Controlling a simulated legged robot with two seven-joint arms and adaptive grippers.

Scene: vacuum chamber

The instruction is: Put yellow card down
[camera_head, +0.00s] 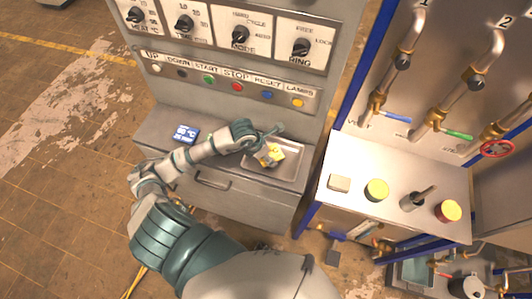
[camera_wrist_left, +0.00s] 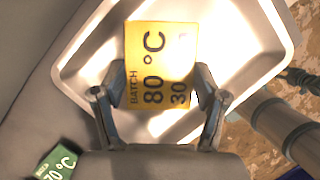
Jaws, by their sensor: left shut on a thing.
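The yellow card (camera_wrist_left: 160,62) reads "BATCH 80 °C" and "30" in the left wrist view. My left gripper (camera_wrist_left: 160,88) is shut on it, with one finger at each side edge. In the head view, the yellow card (camera_head: 275,153) and my left gripper (camera_head: 262,143) are over the metal tray (camera_head: 293,172) on the cabinet ledge. The pale tray (camera_wrist_left: 92,62) also lies behind the card in the wrist view. I cannot tell whether the card touches its floor. My right gripper is not in view.
A blue card (camera_head: 185,134) lies on the ledge left of the tray. A green card (camera_wrist_left: 58,163) lies outside the tray in the wrist view. The control panel (camera_head: 235,85) rises behind the ledge. A bench with yellow and red knobs (camera_head: 395,190) stands to the right.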

